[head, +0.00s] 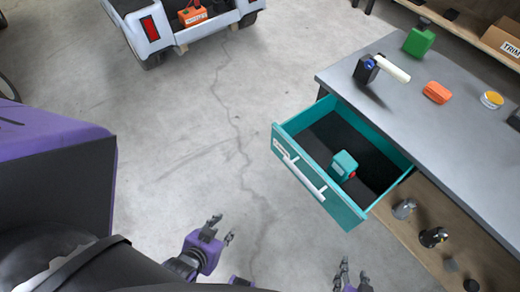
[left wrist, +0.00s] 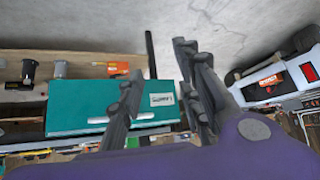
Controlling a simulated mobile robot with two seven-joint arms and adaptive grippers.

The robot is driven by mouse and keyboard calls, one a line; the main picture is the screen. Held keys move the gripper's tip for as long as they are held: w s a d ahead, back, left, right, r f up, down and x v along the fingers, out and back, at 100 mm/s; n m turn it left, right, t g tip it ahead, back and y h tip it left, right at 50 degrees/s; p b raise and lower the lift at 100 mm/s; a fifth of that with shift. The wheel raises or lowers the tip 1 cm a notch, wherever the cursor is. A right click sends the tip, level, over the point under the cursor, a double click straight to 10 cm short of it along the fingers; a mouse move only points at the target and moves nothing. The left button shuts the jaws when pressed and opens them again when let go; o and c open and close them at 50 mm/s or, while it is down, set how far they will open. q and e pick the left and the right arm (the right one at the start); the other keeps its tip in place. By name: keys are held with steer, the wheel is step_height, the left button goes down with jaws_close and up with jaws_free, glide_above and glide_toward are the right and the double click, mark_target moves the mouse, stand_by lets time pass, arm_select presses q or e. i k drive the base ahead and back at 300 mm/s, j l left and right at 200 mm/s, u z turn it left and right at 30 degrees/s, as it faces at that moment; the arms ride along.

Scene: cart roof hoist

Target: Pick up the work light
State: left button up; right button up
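On the grey workbench, a black block with a blue spot and a white tube (head: 394,69) looks most like the work light. A teal device with a red spot (head: 343,167) lies in the open teal drawer (head: 342,207); I cannot tell for sure what it is. My left gripper (head: 221,229) is open and empty over the floor, left of the drawer. In the left wrist view its spread fingers (left wrist: 164,95) stand before the drawer front. My right gripper (head: 354,277) is open and empty at the bottom edge, below the drawer. Both are well away from the white tube.
Dark and metal cylinders stand on the lower shelf (head: 470,230). A white cart (head: 170,25) stands at top left. The concrete floor between is clear.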

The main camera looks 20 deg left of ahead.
mark_target(342, 165)
steer(key=i+l+u, duration=0.1)
steer(key=l, duration=0.4)
steer(key=i+l, duration=0.15)
steer(key=l, duration=0.35)
steer(key=i+l+u, duration=0.15)
steer(key=l, duration=0.35)
steer(key=k, duration=0.1)
steer(key=i, duration=0.1)
